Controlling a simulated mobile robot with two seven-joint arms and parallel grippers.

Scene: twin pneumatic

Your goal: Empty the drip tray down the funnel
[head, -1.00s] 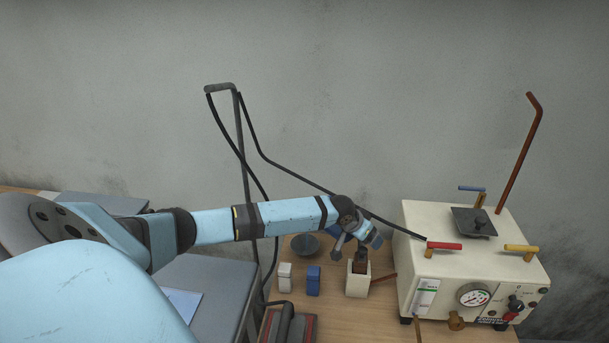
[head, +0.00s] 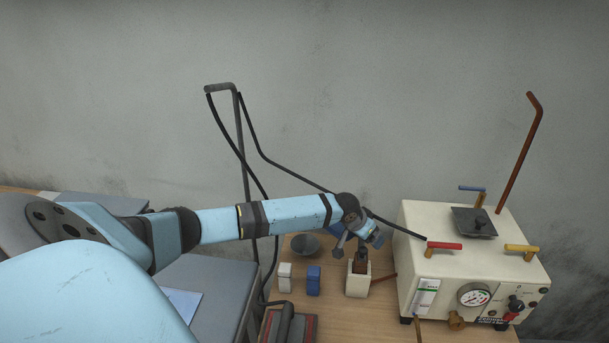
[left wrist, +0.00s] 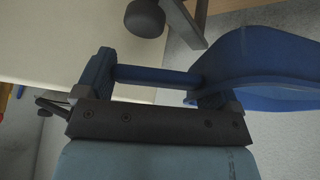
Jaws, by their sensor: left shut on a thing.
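My left gripper (left wrist: 152,92) is shut on a blue part with a straight rod and a broad curved rim. This looks like the drip tray (left wrist: 262,60), cut off by the right edge of the left wrist view; its contents cannot be seen. In the head view the left gripper is at the end of the arm, above a small cream box, left of the cream machine; what it holds is mostly hidden there. A grey, round, bowl-like thing (head: 305,245), possibly the funnel, stands on the bench behind the arm. My right gripper is not in view.
The cream machine (head: 455,250) with red and yellow handles fills the right of the bench. The cream box (head: 357,284), a white block (head: 285,277) and a blue block (head: 313,280) stand in front. Black hoses (head: 270,162) hang from a grey stand (head: 243,150) behind.

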